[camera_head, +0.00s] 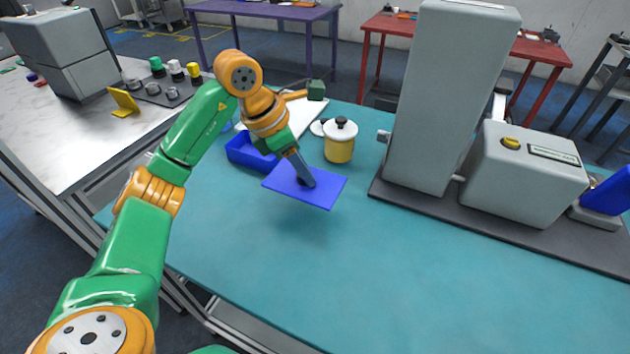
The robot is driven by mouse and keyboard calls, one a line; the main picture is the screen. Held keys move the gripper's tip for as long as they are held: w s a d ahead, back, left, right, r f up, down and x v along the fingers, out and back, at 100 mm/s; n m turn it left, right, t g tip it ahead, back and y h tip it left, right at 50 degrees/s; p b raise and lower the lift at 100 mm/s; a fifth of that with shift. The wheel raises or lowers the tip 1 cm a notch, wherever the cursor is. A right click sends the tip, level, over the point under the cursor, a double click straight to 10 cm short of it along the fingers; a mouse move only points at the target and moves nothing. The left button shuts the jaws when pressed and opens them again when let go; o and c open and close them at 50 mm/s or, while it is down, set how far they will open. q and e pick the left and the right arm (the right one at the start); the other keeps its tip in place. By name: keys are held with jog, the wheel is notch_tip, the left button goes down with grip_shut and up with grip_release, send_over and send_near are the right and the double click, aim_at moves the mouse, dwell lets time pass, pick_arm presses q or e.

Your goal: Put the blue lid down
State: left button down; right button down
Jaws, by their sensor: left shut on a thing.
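The blue lid (325,190) is a flat, thin blue plate held above the teal table, with a soft shadow on the table below it. My left gripper (303,181) comes down onto the top of the lid and is shut on it near its middle; the grasped part is mostly hidden by the fingers. A blue open box (240,152) stands on the table behind and to the left of the lid, partly covered by my left arm. My right gripper is not in view.
A yellow pot with a white top and black knob (340,146) stands just behind the lid. A tall grey machine (445,100) on a dark base is at the right. The teal table (350,280) is clear in front.

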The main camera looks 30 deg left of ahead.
aim_at(313, 173)
pick_arm(q)
jog(key=w+f, duration=0.3)
jog(key=f, duration=0.1)
jog(key=shift+d+p, duration=0.35)
jog(key=shift+p, duration=0.05)
jog(key=f, duration=0.1)
jog(key=f+p, duration=0.1)
jog(key=f, duration=0.1)
jog(key=shift+w+f, duration=0.3)
jog(key=shift+f, duration=0.15)
jog(key=shift+f, duration=0.1)
jog(key=c, duration=0.6)
grip_release()
jog(key=shift+o, duration=0.2)
